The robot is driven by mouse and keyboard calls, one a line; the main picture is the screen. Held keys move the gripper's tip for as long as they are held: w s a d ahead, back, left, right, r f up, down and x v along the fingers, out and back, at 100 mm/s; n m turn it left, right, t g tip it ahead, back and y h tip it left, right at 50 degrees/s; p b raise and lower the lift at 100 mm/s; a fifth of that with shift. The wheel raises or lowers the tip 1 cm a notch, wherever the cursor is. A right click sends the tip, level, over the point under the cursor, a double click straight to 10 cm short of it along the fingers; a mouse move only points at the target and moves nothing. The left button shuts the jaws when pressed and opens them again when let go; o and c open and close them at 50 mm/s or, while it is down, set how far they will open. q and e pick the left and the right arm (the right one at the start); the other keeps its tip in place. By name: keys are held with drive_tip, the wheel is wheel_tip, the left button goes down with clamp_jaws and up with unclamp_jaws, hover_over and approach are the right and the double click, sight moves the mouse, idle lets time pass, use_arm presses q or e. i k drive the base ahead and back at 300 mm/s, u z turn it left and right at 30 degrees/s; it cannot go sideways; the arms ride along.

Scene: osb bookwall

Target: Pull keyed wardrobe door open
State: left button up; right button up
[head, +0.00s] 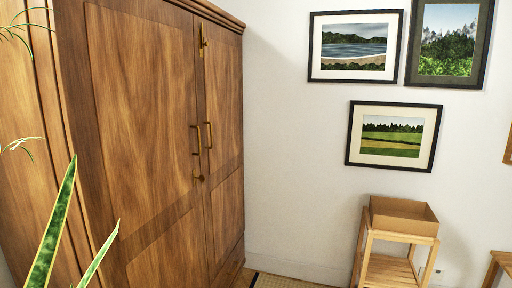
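A tall brown wooden wardrobe (150,110) fills the left half of the head view, seen at an angle. Its wide left door (145,120) and narrower-looking right door (225,110) both appear shut. Each door has a brass bar handle near the middle seam: one on the left door (194,140) and one on the right door (209,136). A small dark brass piece (199,178), possibly the key or lock, sits below the left handle. A brass latch or bolt (203,40) is near the top of the seam. Neither of my grippers is in view.
Long green plant leaves (52,228) rise at the lower left, in front of the wardrobe. A wooden stand (388,270) with an open brown box (403,216) stands at the lower right by the white wall. Framed pictures (394,136) hang there. A little floor shows between.

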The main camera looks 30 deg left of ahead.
sight(126, 69)
drive_tip(key=i, duration=2.6)
drive_tip(key=u, duration=0.75)
